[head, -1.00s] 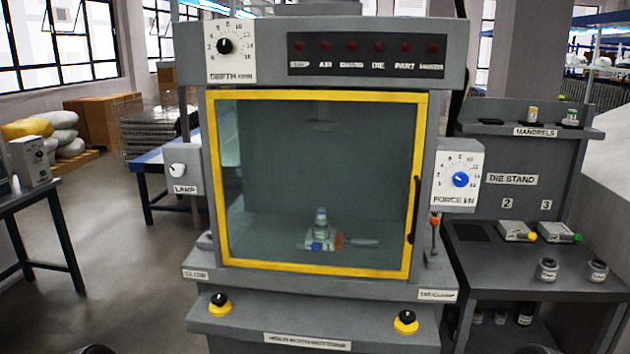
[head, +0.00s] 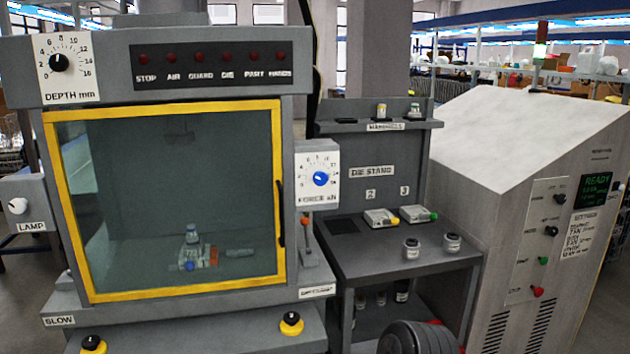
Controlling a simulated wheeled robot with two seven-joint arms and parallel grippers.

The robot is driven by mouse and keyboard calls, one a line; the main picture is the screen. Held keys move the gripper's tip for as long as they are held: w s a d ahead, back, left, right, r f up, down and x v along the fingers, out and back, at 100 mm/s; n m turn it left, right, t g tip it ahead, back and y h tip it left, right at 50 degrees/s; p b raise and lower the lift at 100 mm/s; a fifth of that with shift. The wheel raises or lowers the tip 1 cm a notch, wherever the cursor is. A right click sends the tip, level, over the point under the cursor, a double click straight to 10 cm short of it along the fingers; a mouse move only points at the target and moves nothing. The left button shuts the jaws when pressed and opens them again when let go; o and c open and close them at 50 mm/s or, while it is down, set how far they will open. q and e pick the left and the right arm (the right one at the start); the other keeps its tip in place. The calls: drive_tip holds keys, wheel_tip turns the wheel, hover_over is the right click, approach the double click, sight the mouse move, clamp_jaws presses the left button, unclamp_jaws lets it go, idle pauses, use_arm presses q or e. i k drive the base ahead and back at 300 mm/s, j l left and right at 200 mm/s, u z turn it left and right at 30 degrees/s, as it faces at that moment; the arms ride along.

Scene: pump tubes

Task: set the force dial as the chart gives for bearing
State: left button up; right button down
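The force dial is a blue knob (head: 320,178) on a white scale plate (head: 317,198) marked FORCE kN. It sits on the press's right side, beside the yellow-framed guard. A small light mark shows on the knob, but the number it points to is too small to read surely. No chart naming a bearing can be made out in this view. Neither of my grippers is in view.
The press guard (head: 280,200) is closed over a small die with a blue knob (head: 188,266). A depth dial (head: 59,62) is at upper left. The die stand (head: 350,255) stands right of the press. A grey machine with a READY screen (head: 594,190) stands farther right.

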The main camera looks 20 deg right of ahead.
sight(320, 178)
drive_tip(key=z, duration=1.75)
drive_tip(key=i+l, duration=0.2)
drive_tip(key=l, duration=0.15)
drive_tip(key=i+l, duration=0.15)
drive_tip(key=l, duration=0.15)
drive_tip(key=i+l, duration=0.2)
drive_tip(key=l, duration=0.15)
drive_tip(key=i+l, duration=0.15)
drive_tip(key=l, duration=0.2)
